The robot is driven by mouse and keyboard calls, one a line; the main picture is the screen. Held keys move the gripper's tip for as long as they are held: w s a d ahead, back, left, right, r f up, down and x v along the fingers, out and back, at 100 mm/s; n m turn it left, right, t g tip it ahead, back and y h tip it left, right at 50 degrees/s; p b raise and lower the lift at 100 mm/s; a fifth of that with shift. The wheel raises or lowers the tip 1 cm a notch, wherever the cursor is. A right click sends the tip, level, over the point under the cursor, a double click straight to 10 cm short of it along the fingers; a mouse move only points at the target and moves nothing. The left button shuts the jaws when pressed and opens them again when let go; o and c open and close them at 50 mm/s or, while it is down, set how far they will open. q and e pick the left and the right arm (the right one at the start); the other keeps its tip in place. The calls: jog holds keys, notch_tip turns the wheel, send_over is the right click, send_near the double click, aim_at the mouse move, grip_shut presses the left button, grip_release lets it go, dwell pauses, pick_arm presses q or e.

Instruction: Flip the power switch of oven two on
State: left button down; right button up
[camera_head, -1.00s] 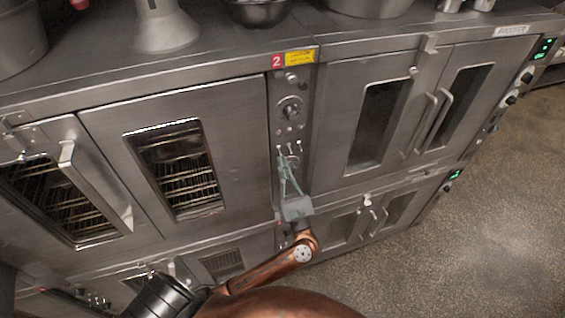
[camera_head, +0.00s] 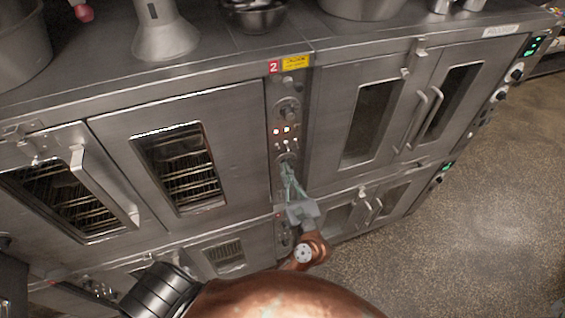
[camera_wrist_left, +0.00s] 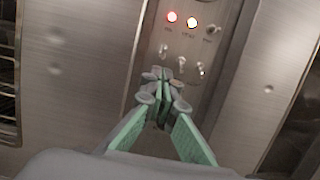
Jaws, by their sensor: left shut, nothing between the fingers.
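Oven two (camera_head: 95,185) has the red "2" label (camera_head: 273,67) above its narrow control panel (camera_head: 288,82). On the panel a red light (camera_head: 276,131) and a whitish light (camera_head: 286,129) are lit, with a row of small toggle switches below. The left toggle (camera_wrist_left: 163,50) looks tilted upward. My left gripper (camera_head: 288,168) is shut and empty, its green fingertips (camera_wrist_left: 163,88) just below the toggles; contact cannot be told. My right gripper is not in view.
Oven door handles (camera_head: 105,187) stick out at the left, and another pair of doors (camera_head: 375,115) stands right of the panel. Bowls and pots stand on top. Open floor (camera_head: 490,200) lies to the right.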

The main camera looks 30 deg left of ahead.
pick_arm(q)
jog(key=shift+v, duration=1.9)
